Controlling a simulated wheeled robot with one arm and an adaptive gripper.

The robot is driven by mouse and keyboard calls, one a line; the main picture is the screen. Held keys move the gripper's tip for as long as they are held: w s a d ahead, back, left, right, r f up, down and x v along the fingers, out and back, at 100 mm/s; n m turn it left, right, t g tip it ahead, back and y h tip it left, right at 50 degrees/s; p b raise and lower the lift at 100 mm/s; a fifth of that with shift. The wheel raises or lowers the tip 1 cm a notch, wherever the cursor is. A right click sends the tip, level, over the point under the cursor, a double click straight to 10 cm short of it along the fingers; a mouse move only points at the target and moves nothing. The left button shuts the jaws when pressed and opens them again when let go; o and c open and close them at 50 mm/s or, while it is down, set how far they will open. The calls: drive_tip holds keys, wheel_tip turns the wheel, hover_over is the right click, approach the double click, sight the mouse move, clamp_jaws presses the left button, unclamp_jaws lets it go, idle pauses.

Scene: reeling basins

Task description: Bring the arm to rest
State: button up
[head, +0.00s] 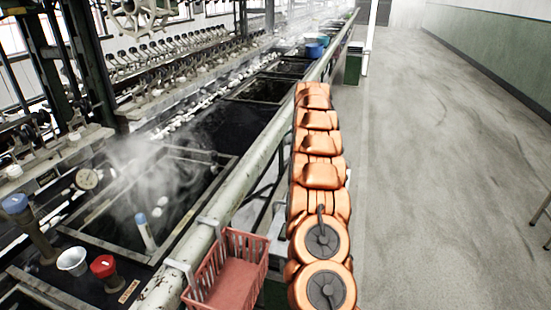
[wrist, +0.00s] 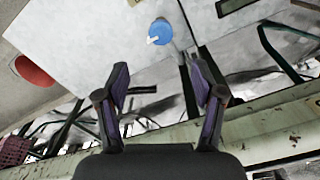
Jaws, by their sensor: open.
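My orange arm (head: 320,175) shows in the head view, lying along the right side of the long pale green rail (head: 255,165). Its gripper end cannot be made out there. In the wrist view my gripper (wrist: 158,80) is open, its two dark purple fingers spread apart with nothing held between them. Behind the fingers are a pale flat surface and dark frame bars. The rail (wrist: 275,135) crosses the lower part of that view.
A red basket (head: 228,283) hangs at the rail beside my arm. Steaming basins (head: 165,195) lie left of the rail. A blue tub (head: 314,50) stands far along it. The wrist view shows blue (wrist: 160,32) and red (wrist: 35,70) round things.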

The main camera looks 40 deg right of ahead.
idle(0.3)
drive_tip(key=s+a+r+p, duration=0.25)
drive_tip(key=a+r, duration=0.25)
drive_tip(key=a, duration=0.5)
drive_tip(key=s+a+r+p, duration=0.1)
drive_tip(key=s+a+r, duration=0.4)
drive_tip(key=a, duration=0.5)
drive_tip(key=s+a+r+p, duration=0.2)
drive_tip(key=a+r, duration=0.4)
drive_tip(key=a, duration=0.3)
drive_tip(key=s+a+r+g+p, duration=0.1)
drive_tip(key=s+a+r+p, duration=0.15)
drive_tip(key=s+a, duration=0.95)
drive_tip(key=s+a+f+m+p, duration=0.1)
drive_tip(key=s+a+p, duration=0.1)
drive_tip(key=s, duration=1.5)
drive_tip(key=shift+a+f+m+g, duration=0.4)
drive_tip(key=shift+a, duration=0.1)
